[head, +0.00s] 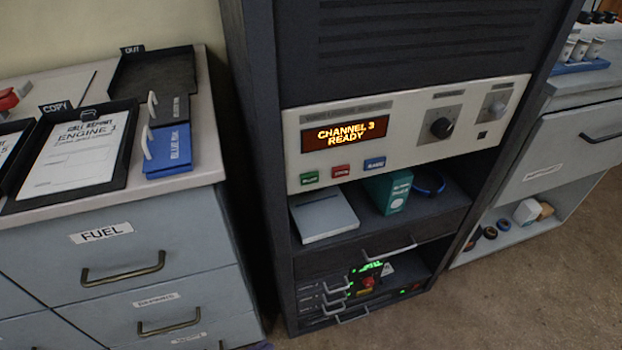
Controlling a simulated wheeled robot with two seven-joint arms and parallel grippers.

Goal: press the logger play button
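The voice logger is a cream panel (410,108) set in a dark rack. Its dark display (345,134) shows "CHANNEL 3 READY" in orange letters. Under the display is a row of a green button (309,178), a red button (341,171) and a blue button (375,163). Their labels are too small to read surely, so I cannot tell which is marked play. Nothing covers the buttons. A black round knob (441,127) and a smaller pale knob (497,109) sit to the right. I can make out neither gripper in the head view.
A shelf below holds a pale flat box (323,215), a teal box (388,190) and a blue ring (430,182). Right is another cabinet (573,163). Space before the panel looks clear.

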